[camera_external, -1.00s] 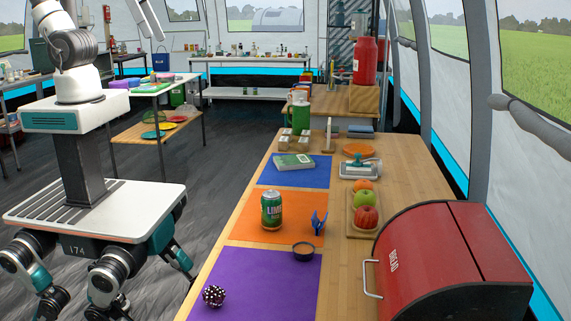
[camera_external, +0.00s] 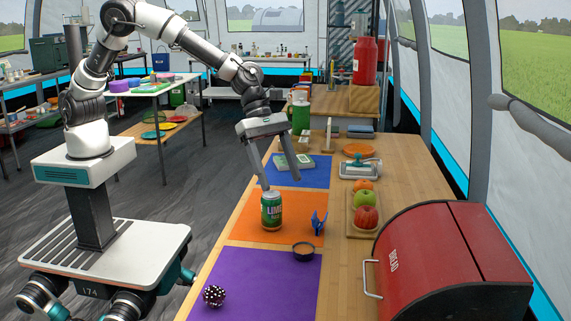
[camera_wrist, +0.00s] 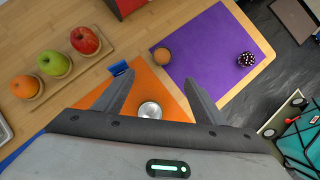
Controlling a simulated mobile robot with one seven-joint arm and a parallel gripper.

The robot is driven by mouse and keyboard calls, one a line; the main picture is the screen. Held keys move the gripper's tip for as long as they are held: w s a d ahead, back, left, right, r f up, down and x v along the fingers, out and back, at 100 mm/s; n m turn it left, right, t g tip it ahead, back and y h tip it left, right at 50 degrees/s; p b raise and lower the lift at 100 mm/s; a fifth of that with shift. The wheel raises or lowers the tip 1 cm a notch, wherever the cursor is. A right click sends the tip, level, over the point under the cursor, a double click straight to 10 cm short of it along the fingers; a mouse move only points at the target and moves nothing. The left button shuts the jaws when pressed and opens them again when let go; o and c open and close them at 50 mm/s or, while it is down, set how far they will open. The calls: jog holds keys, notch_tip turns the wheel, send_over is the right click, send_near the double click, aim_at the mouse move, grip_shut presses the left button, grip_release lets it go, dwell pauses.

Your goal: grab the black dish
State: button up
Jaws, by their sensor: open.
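The black dish (camera_external: 303,252) is a small round dish at the border of the orange mat and the purple mat. In the wrist view the dish (camera_wrist: 161,55) shows as a small round with a brownish inside, beyond my fingertips. My gripper (camera_external: 281,184) is open and empty, pointing down above the counter behind the green can. In the wrist view my gripper (camera_wrist: 159,77) has its fingers spread, with the can's top between them.
The green can (camera_external: 271,211) stands on the orange mat, with a blue clamp (camera_external: 319,222) beside it. A spotted ball (camera_external: 214,295) lies on the purple mat (camera_external: 262,283). A fruit board (camera_external: 362,232) and red bread box (camera_external: 450,262) are to the right.

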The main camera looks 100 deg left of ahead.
jog(key=b, duration=0.3)
send_over(302, 246)
jog(key=s+a, duration=0.2)
jog(key=a, duration=0.1)
jog(key=f, duration=1)
jog(key=shift+s+d+f, duration=0.1)
jog(key=shift+d+f, duration=0.1)
jog(key=x, duration=0.2)
jog(key=b+x, duration=0.1)
jog(key=x, duration=0.1)
jog(key=shift+s+d+f, duration=0.15)
jog(key=shift+d+f, duration=0.2)
jog(key=shift+f, duration=0.1)
jog(key=shift+r, duration=0.1)
jog(key=c, duration=1.2)
